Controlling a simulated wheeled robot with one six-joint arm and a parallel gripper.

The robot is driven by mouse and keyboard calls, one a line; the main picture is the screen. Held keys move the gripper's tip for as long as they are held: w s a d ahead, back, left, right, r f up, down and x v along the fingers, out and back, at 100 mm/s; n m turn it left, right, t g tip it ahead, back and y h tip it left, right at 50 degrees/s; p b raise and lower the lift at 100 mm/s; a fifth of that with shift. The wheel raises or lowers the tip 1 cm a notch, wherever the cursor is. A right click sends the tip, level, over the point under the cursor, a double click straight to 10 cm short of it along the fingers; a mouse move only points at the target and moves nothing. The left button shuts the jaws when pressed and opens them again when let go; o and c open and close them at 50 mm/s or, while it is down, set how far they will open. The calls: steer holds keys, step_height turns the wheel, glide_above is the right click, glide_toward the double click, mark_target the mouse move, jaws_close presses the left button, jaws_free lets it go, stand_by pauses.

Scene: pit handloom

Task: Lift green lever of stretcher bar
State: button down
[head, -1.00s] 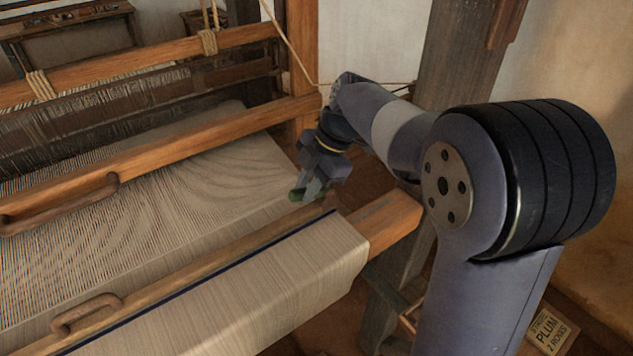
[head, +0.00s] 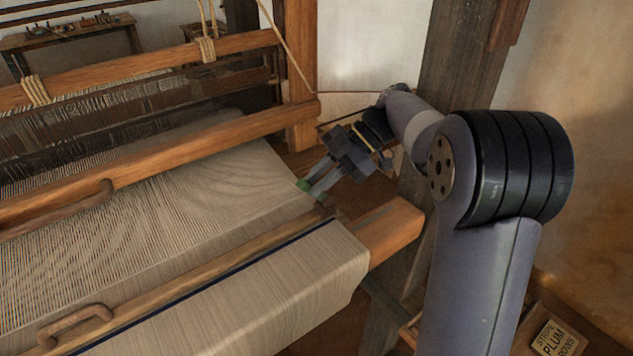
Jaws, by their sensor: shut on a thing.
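The stretcher bar (head: 215,257) appears as a long wooden bar lying across the woven cloth, from lower left to the cloth's right edge. My gripper (head: 312,191) reaches in from the right, tilted, with its fingers pointing down and left at the bar's right end. Its jaws are shut on a small green piece, which looks like the green lever (head: 304,185). The fingers hide most of the lever, and I cannot tell how far it is raised.
A wooden beam end (head: 398,228) juts out just below my gripper. The loom's upright post (head: 300,75) stands behind it, and a dark timber post (head: 460,75) stands behind my arm. A sign (head: 557,338) is at lower right.

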stand_by(0.3)
steer(key=c, duration=1.3)
jaws_free()
step_height(320, 180, up, 10)
steer(key=shift+b, duration=0.6)
steer(key=shift+c, duration=0.7)
